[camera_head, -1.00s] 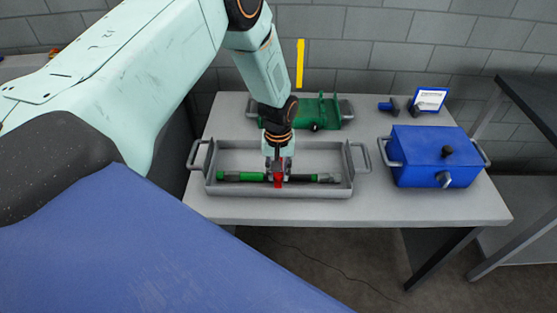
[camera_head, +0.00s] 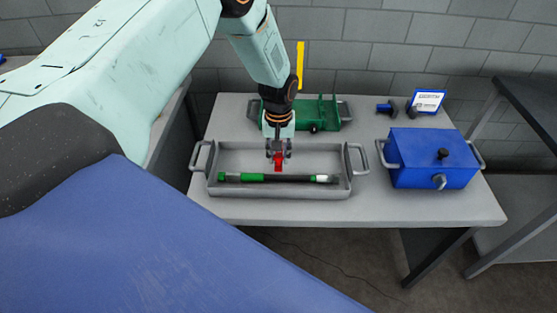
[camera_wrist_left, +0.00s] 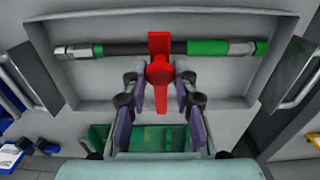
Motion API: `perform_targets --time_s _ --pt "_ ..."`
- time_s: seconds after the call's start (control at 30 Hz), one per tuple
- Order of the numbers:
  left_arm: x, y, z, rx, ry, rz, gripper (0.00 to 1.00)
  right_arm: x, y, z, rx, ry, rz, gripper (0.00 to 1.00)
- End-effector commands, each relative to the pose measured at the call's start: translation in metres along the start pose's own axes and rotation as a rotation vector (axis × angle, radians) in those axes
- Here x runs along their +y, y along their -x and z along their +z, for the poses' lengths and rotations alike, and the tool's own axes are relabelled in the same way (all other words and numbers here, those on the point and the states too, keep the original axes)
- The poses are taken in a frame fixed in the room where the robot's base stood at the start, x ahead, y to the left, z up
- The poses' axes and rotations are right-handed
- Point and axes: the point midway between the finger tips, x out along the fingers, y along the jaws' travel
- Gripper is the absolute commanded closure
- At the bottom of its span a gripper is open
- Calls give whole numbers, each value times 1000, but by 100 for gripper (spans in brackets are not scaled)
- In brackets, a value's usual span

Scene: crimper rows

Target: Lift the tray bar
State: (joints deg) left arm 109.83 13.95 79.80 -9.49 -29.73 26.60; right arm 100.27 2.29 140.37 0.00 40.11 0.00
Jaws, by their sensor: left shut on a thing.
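The bar (camera_head: 285,178), dark with green sections and a pale part towards its right end, lies lengthwise in the grey tray (camera_head: 350,180). My left gripper (camera_head: 278,158) points down above the tray and is shut on a red piece (camera_head: 278,164), just above the middle of the bar in the head view. In the left wrist view the red piece (camera_wrist_left: 160,70) sits between the fingers of my left gripper (camera_wrist_left: 158,88) and overlaps the bar (camera_wrist_left: 125,48). I cannot tell whether it touches the bar. My right gripper is out of view.
A green fixture (camera_head: 322,112) stands behind the tray. A blue box (camera_head: 425,155) with handles stands to the right, with small blue parts (camera_head: 387,107) and a framed sign (camera_head: 428,101) behind it. The grey table (camera_head: 400,213) is clear along its front edge.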

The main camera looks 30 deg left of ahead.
Motion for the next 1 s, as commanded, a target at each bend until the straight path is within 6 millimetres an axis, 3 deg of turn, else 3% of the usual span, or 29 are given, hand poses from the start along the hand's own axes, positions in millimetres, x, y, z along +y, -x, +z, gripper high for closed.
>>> perform_targets --time_s 0.53,1.0 --pt "0 32 -14 1 1 1 88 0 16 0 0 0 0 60" --pt "0 35 -16 -2 1 0 88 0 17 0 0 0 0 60"
